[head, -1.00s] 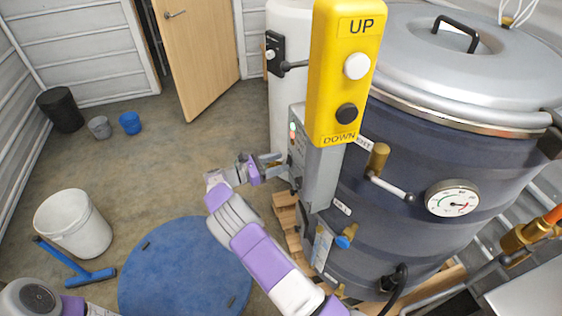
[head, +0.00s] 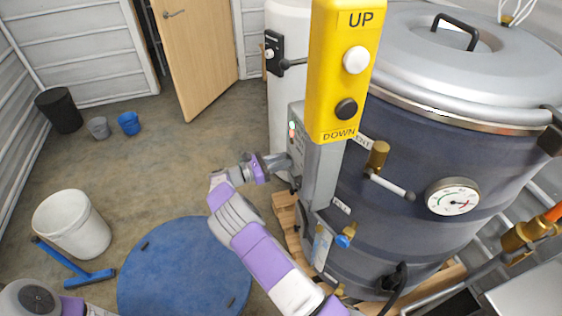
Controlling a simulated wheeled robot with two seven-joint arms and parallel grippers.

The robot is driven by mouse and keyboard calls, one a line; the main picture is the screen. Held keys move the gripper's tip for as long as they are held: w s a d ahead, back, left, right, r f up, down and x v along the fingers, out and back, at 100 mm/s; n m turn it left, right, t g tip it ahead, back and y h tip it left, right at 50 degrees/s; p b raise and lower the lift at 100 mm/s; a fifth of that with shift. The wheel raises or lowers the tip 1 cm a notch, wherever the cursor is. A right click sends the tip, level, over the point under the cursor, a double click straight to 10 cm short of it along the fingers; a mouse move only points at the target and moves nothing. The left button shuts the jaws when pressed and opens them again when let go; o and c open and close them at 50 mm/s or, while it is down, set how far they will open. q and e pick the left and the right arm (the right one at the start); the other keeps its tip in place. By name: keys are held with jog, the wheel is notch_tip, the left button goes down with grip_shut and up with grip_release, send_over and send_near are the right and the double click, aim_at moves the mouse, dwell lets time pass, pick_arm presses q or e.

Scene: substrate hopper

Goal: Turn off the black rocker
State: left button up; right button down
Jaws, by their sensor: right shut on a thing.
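The grey control box (head: 322,172) is fixed to the side of the large dark kettle (head: 440,150). My left gripper is out of view; only a bit of my left arm shows at the bottom left.
A yellow UP/DOWN pendant (head: 335,110) hangs in front of the box's top. A brass valve (head: 378,155), a gauge (head: 453,197) and a blue-handled tap (head: 345,238) stick out from the kettle. A white bucket (head: 72,225) and blue round lid (head: 185,270) are on the floor.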

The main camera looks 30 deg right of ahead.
jog(key=shift+f+h+b, duration=0.3)
jog(key=shift+h+b, duration=0.7)
jog(key=shift+h, duration=0.2)
jog(key=c, duration=0.9)
grip_release()
jog(key=shift+a, duration=0.15)
jog(key=v, duration=0.7)
jog(key=shift+w+a+f, duration=0.1)
jog(key=shift+a, duration=0.1)
